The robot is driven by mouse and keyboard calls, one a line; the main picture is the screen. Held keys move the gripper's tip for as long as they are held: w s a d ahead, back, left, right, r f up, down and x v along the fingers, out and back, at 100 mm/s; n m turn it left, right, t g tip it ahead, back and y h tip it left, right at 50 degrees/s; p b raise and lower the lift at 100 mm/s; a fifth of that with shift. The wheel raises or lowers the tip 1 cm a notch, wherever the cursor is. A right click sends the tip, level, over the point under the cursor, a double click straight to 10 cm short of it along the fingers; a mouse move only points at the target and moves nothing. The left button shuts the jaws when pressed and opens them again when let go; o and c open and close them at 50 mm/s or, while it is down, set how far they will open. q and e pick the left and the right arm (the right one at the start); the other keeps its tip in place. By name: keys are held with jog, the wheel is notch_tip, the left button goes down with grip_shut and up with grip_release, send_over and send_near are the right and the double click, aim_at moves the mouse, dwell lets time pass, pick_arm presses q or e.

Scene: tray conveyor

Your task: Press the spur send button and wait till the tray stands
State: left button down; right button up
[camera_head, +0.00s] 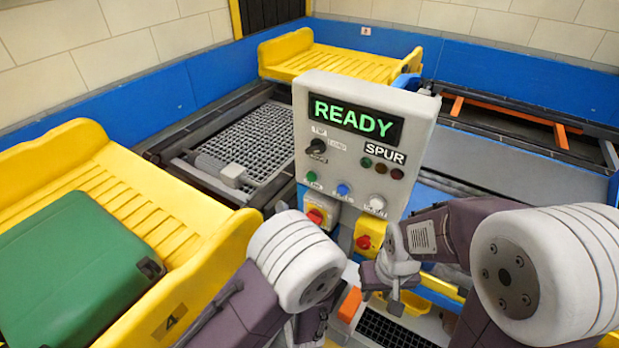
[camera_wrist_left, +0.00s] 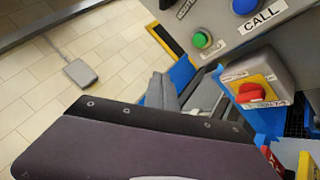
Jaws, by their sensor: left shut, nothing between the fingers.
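The grey control panel (camera_head: 350,140) stands in the middle of the head view; its display (camera_head: 355,118) reads READY in green. Below are a green button (camera_head: 312,176), a blue button (camera_head: 343,189) and a white button (camera_head: 377,203); their labels are too small to read there. The left wrist view shows the green button (camera_wrist_left: 202,40) and the blue one (camera_wrist_left: 246,5) marked CALL, close up. A yellow tray (camera_head: 215,250) at left carries a green suitcase (camera_head: 75,270). My left gripper is shut and empty, its fingertips largely hidden. My right gripper (camera_head: 395,303) is below the panel; its jaw opening is unclear.
A second yellow tray (camera_head: 335,65) stands empty at the back. A red switch on a yellow plate (camera_head: 369,236) and a similar one (camera_head: 318,214) sit under the panel, close to my arms. Blue walls (camera_head: 150,105) border the conveyor.

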aim_at(311, 177)
pick_arm(q)
jog(key=w+d, duration=0.5)
jog(key=w, duration=0.2)
dwell(0.3)
jog(key=shift+w+d, duration=0.1)
jog(key=shift+d, duration=0.05)
dwell(1.8)
jog(key=shift+w+d, duration=0.2)
jog(key=shift+w, duration=0.1)
jog(key=shift+w+d, duration=0.3)
jog(key=shift+w, duration=0.1)
dwell(0.8)
jog(key=shift+s+a+p, duration=0.3)
jog(key=shift+s+a, duration=0.25)
jog(key=shift+s, duration=0.2)
